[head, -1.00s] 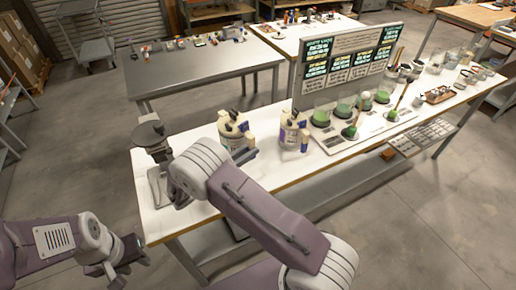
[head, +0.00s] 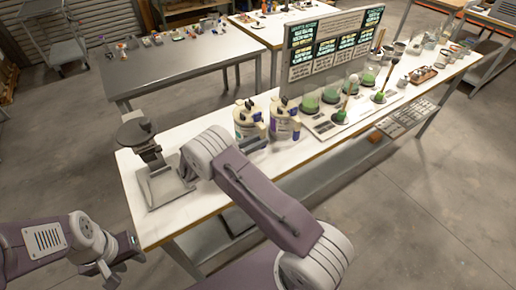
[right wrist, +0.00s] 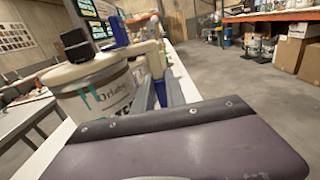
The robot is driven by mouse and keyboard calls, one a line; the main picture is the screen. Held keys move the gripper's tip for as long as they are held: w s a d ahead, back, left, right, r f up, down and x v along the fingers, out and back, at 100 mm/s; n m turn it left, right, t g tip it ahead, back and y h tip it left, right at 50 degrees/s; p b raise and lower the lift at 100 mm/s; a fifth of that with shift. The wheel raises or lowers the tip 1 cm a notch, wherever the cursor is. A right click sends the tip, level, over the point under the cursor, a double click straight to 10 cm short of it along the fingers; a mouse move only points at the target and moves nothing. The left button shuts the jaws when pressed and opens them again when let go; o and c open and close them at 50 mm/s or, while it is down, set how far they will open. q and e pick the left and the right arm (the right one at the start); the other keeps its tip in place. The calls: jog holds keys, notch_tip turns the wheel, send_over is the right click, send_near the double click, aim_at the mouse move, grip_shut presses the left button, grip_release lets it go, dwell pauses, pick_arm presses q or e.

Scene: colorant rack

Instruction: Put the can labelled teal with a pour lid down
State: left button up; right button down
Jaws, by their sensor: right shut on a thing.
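A cream can with a pour lid, black cap and teal-marked label (right wrist: 100,95) fills the left of the right wrist view. It appears to be the left of two lidded cans (head: 246,117) in the head view. My left gripper (head: 120,264) is open and empty, off the table's near-left corner.
A dark round-topped stand (head: 165,183) is at the left end of the white table (head: 205,210). Beakers of green liquid (head: 310,101) and a sign board (head: 330,48) are to the right. Bare tabletop lies in front of the stand.

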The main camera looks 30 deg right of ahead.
notch_tip(320, 180, down, 4)
jog(key=shift+a+r, duration=0.1)
jog(key=shift+r, duration=0.1)
jog(key=shift+w+f, duration=0.15)
jog(key=shift+f, duration=0.05)
jog(key=shift+s+f, duration=0.15)
jog(key=shift+s, duration=0.05)
jog(key=c, duration=1.4)
grip_release()
jog(key=shift+o, duration=0.2)
